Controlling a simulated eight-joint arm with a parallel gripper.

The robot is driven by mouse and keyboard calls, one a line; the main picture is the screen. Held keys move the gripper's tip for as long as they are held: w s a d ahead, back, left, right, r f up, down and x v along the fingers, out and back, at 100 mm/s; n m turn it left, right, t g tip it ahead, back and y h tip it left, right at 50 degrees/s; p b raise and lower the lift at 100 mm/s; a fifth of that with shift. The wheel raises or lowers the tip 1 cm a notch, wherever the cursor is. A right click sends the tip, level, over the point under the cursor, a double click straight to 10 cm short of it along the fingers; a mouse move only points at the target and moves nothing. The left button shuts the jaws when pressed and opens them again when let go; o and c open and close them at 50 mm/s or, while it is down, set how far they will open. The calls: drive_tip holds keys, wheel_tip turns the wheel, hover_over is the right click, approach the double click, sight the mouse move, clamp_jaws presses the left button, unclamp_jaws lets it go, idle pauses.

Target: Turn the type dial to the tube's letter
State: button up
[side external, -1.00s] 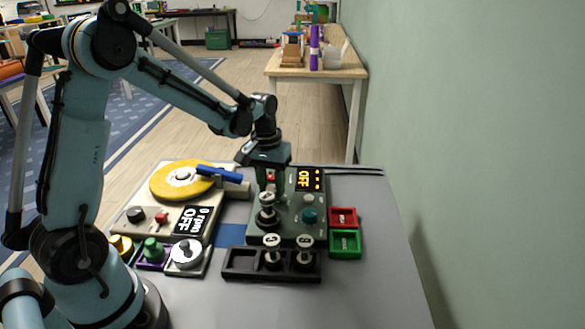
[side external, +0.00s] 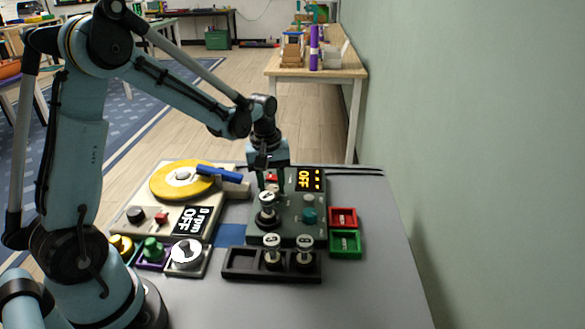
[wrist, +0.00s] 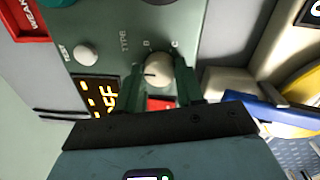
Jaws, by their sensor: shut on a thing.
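The type dial (wrist: 158,69) is a pale round knob on the green tester (side external: 290,228). In the wrist view its dark mark points left; B and C are printed above it, and A cannot be made out. My gripper (wrist: 159,80) is shut on the dial, one finger on each side; in the side view my gripper (side external: 270,187) hides most of it. A tube (side external: 267,208) with a white lettered top stands upright in the tester, just in front of my gripper. Its letter looks like an A but is small.
A black rack (side external: 243,263) in front holds two white-topped tubes. Red (side external: 343,217) and green (side external: 345,244) trays sit right of the tester. A turntable device (side external: 182,181) with a blue arm stands close on the left. The tester display (side external: 310,180) reads OFF.

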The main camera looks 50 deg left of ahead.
sight(268, 188)
drive_tip(key=o, duration=1)
drive_tip(key=r, duration=1.2)
drive_tip(key=shift+s+a, duration=0.2)
drive_tip(key=shift+s, duration=0.1)
drive_tip(key=s+d+m+t, duration=0.2)
drive_tip(key=s+d+m, duration=0.1)
drive_tip(key=s+d+f+m+t, duration=0.1)
drive_tip(key=s+d+m+t, duration=0.1)
drive_tip(key=s+d+m, duration=0.1)
drive_tip(key=s+d+m+t, duration=0.2)
drive_tip(key=s+d+m, duration=0.1)
drive_tip(key=s+m, duration=0.1)
drive_tip(key=shift+s+d+f+m+t, duration=0.2)
drive_tip(key=shift+d+f+m+t, duration=0.15)
drive_tip(key=shift+m, duration=0.35)
